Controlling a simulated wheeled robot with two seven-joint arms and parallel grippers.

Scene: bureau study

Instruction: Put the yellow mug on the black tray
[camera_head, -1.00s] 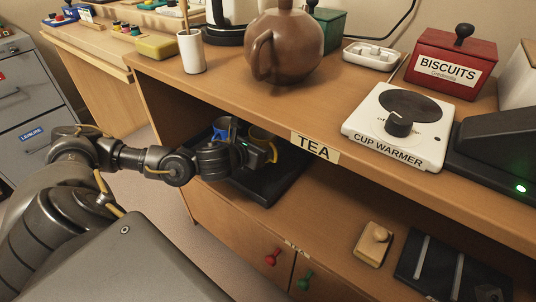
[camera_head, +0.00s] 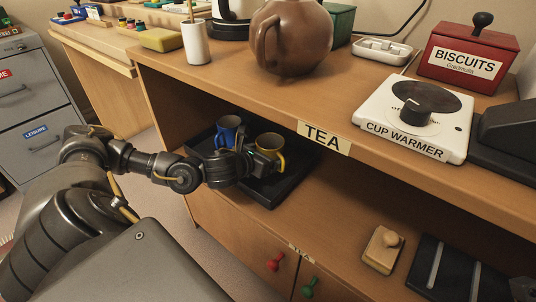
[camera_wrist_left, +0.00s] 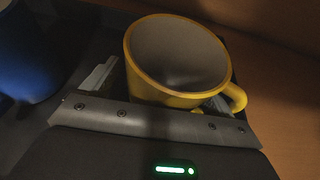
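The yellow mug (camera_head: 270,146) stands upright on the black tray (camera_head: 285,187), on the shelf under the counter. My left gripper (camera_head: 250,165) is low at the mug's near side and hides part of it. In the left wrist view the mug (camera_wrist_left: 178,62) is between the spread fingers (camera_wrist_left: 160,90), its handle to the right. The fingers look open, with a small gap at the left one; contact at the right one is unclear. My right gripper is not in view.
A blue mug (camera_head: 228,131) stands on the tray, left of the yellow one. The counter edge with the TEA label (camera_head: 324,138) overhangs the shelf. A brown teapot (camera_head: 290,38) and a cup warmer (camera_head: 415,115) stand above. The shelf right of the tray has free room.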

